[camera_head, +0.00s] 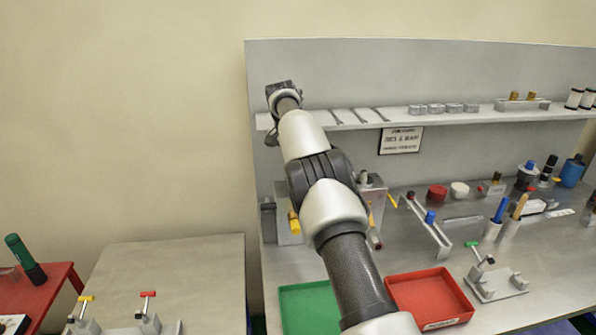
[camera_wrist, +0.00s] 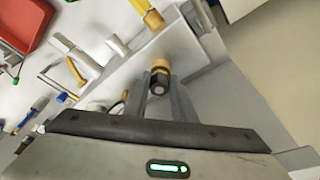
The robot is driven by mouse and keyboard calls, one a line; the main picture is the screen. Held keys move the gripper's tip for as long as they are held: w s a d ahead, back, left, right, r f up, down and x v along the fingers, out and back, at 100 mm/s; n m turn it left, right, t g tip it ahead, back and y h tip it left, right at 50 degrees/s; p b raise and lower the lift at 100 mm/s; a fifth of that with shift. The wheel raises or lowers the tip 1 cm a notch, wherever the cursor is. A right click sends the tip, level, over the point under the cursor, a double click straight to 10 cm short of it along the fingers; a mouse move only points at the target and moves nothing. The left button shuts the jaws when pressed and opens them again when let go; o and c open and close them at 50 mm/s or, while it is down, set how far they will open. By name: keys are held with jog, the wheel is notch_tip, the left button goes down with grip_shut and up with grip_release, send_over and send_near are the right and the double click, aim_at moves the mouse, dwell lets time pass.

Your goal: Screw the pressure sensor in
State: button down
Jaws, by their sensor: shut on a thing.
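In the wrist view, my gripper (camera_wrist: 160,84) is shut on a small dark cylindrical part with a brass-coloured collar, which appears to be the pressure sensor (camera_wrist: 159,80). The sensor sits between the two grey fingers, in front of a grey metal block (camera_wrist: 186,50). I cannot tell whether its far end touches or enters the block. In the head view, my arm reaches up and left to the shelf's left end, and the fingers and sensor are hidden. A grey fixture (camera_head: 283,222) with a yellow fitting (camera_head: 294,223) stands on the bench, partly behind my arm.
A grey shelf (camera_head: 460,115) with small parts runs along the back panel. On the bench are a green tray (camera_head: 308,308), a red tray (camera_head: 432,296), a rail (camera_head: 428,225), and several bottles and tools at right. A yellow fitting (camera_wrist: 152,18) shows in the wrist view.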

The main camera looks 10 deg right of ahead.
jog(key=shift+m, duration=0.4)
jog(key=c, duration=1.4)
grip_release()
jog(key=shift+c, duration=0.8)
jog(key=shift+f+n+b, duration=0.1)
jog(key=shift+n+b, duration=1.1)
jog(key=shift+b, duration=0.4)
jog(key=n, duration=0.1)
jog(key=n+b, duration=0.1)
jog(key=n+y+b, duration=0.1)
jog(key=shift+s+d+n+t, duration=0.15)
jog(key=shift+d+n+t, duration=0.1)
jog(key=shift+n+t, duration=0.05)
jog(key=shift+n+y, duration=0.3)
jog(key=shift+n, duration=0.8)
